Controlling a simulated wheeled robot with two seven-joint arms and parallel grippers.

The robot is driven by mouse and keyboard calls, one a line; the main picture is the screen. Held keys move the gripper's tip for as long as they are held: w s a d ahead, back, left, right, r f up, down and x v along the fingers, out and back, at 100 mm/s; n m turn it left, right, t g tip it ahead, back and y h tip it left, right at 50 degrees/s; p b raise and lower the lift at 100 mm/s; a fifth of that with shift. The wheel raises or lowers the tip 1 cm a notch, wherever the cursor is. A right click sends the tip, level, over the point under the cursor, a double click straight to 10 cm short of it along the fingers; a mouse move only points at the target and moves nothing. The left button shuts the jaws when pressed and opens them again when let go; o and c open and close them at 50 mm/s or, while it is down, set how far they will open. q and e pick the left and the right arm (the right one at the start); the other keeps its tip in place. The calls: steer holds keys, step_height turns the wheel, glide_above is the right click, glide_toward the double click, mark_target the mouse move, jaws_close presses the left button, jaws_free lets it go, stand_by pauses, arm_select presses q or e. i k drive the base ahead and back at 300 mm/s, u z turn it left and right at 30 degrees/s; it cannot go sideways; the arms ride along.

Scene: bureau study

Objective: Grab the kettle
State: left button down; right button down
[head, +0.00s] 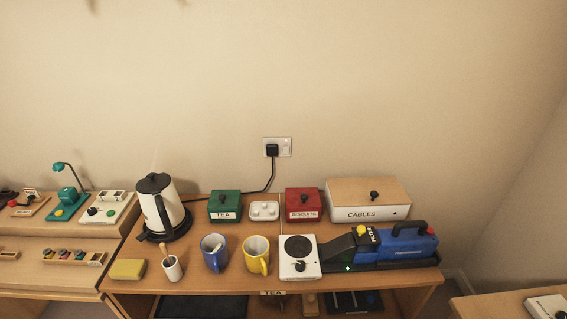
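The kettle (160,203) is white with a black lid and a black handle. It stands upright on a dark base at the left end of the wooden table, in the head view. Its black cord runs behind the green tea box to a plug in the wall socket (277,148). Neither of my grippers shows in the head view, and nothing holds the kettle.
Close in front of the kettle are a small white cup holding a utensil (172,268) and a yellow sponge (127,269). Blue (214,252) and yellow (256,255) mugs stand to the right. The green tea box (225,205) is right of the kettle.

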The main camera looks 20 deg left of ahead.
mark_target(165, 214)
steer(key=u, duration=1.65)
steer(key=i, duration=0.15)
steer(key=z, duration=0.5)
